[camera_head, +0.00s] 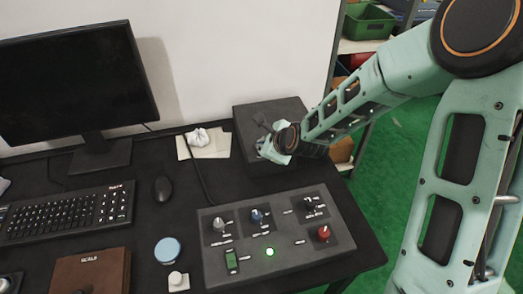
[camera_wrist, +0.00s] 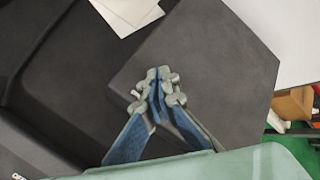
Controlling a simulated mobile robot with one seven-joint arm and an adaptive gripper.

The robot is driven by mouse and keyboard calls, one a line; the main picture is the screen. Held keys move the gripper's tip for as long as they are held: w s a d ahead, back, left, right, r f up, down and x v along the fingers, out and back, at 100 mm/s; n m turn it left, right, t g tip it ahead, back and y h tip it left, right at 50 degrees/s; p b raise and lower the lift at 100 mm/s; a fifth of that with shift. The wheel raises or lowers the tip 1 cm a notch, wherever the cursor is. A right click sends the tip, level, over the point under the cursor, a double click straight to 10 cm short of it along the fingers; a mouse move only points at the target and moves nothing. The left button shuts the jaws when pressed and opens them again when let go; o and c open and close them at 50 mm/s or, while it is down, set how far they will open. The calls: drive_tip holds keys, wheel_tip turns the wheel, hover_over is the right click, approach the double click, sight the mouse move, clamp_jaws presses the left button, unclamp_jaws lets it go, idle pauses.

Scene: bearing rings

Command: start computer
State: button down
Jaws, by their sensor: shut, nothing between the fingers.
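The computer monitor (camera_head: 75,80) stands at the left of the desk with a dark screen. A plain dark box (camera_head: 255,112), possibly the computer case, sits at the desk's back right. No power button shows on the box's visible faces.
A grey control panel (camera_head: 285,263) with knobs, a switch and a lit green lamp (camera_head: 269,252) sits in front of the box. Papers with a crumpled ball (camera_head: 197,137) lie left of the box. A blue round object (camera_head: 168,250) and brown scale (camera_head: 92,272) are nearer.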

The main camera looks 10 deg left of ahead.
drive_tip(key=shift+f, duration=0.35)
drive_tip(key=shift+r, duration=0.1)
idle(0.4)
drive_tip(key=shift+r+p, duration=0.4)
drive_tip(key=shift+r, duration=0.3)
drive_tip(key=shift+r+p, duration=1.95)
drive_tip(key=shift+r, duration=0.55)
